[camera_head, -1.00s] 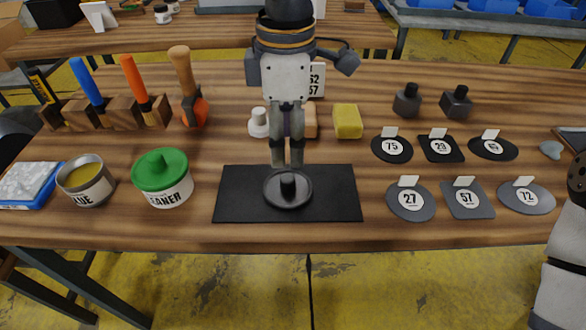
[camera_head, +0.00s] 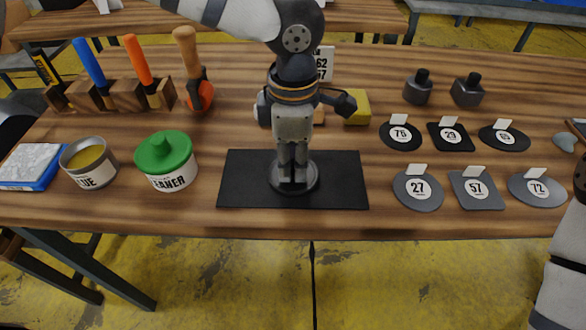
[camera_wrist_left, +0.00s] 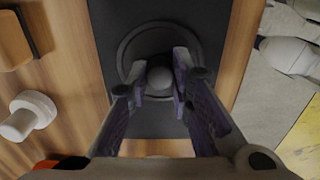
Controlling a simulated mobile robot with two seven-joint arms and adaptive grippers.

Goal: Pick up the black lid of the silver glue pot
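The black lid (camera_head: 312,180) is a round disc with a central knob, lying on a black mat (camera_head: 342,185) at the table's front middle. My left gripper (camera_head: 293,180) points straight down over it. In the left wrist view, the fingers (camera_wrist_left: 160,85) stand on either side of the knob (camera_wrist_left: 160,74), with what looks like a small gap at each side, so the gripper looks open. The lid's rim (camera_wrist_left: 125,50) shows beyond the fingers. The silver glue pot (camera_head: 90,165) stands uncovered at the left with yellowish contents. My right gripper is not in view.
A green-lidded cleaner pot (camera_head: 166,160) stands between the glue pot and the mat. Tools in a wooden rack (camera_head: 125,97) are behind. A yellow block (camera_head: 356,107) and a white knobbed piece (camera_wrist_left: 28,115) are behind the mat. Flat numbered pieces (camera_head: 418,189) lie to the right.

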